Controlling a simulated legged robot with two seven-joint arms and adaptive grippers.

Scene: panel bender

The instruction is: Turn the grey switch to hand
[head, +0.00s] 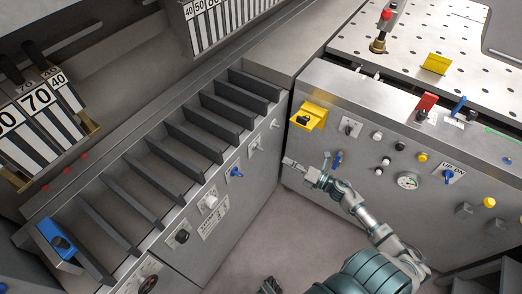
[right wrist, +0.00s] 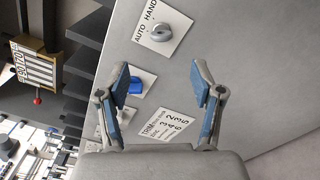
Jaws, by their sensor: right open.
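The grey switch (right wrist: 160,33) is a round knob on a white plate marked AUTO and HAND, on a grey cabinet face in the right wrist view. Which word it points to is not clear. In the head view a small grey knob (head: 256,146) on the left cabinet appears to be the same switch. My right gripper (right wrist: 160,80) is open and empty, with the switch beyond its fingertips and apart from them. It also shows in the head view (head: 306,160), in front of the corner between the cabinets. A dark grey piece (head: 269,286) at the bottom edge may be my left gripper.
A blue knob (right wrist: 135,86) and a TRIM plate (right wrist: 166,126) sit near the switch. The floor between the cabinets is clear.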

